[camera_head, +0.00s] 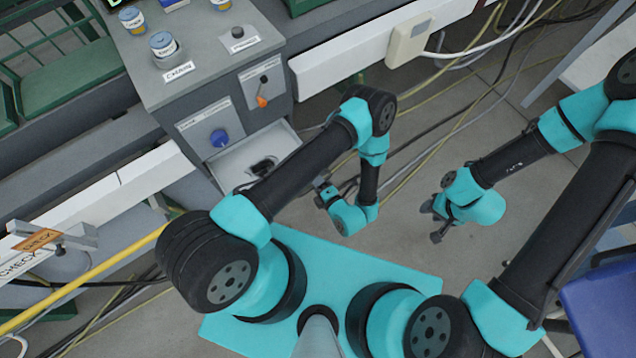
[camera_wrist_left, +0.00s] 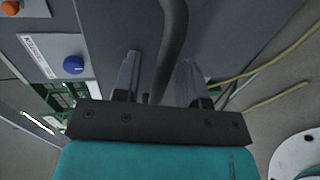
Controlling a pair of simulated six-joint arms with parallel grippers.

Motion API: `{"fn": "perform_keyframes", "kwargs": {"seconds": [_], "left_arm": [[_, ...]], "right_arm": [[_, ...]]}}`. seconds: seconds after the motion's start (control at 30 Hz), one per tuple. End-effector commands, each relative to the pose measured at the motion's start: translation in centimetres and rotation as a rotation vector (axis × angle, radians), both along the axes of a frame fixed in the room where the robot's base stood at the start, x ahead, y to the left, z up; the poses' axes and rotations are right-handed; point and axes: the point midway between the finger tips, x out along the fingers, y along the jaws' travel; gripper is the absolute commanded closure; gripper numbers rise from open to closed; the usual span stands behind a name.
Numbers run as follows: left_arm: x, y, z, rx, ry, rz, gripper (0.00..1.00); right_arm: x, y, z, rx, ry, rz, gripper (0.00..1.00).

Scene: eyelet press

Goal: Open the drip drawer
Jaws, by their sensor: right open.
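The grey press cabinet (camera_head: 222,70) stands at the upper left in the head view. Below its knob panels is a pale, tray-like drip drawer (camera_head: 232,166) with a small dark item in it; my left arm hides part of its front. My left gripper (camera_head: 325,193) is just right of the drawer, in front of the cabinet. In the left wrist view its fingers (camera_wrist_left: 157,75) are apart, with a dark curved bar (camera_wrist_left: 174,35) between them; contact cannot be told. My right gripper (camera_head: 437,220) is open and empty over the floor, well to the right.
A blue knob (camera_head: 219,138) and an orange lever (camera_head: 262,101) sit on the cabinet front. Several small pots (camera_head: 163,44) stand on top. Cables (camera_head: 470,110) run across the floor behind my arms. A blue box (camera_head: 602,305) is at the right.

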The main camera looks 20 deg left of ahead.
Motion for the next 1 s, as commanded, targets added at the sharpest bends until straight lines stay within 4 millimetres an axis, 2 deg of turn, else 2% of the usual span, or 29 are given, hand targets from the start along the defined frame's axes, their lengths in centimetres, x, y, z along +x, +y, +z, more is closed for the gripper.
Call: {"fn": "perform_keyframes", "kwargs": {"seconds": [0.33,1.0], "left_arm": [[-0.8,-1.3,0.3,0.0,0.002,-0.003,0.61],[-5.4,-7.4,1.9,0.0,-0.001,-0.004,0.61]], "right_arm": [[0.0,0.0,0.0,0.0,0.0,0.0,0.57],[0.0,0.0,0.0,0.0,0.0,0.0,0.57]]}}
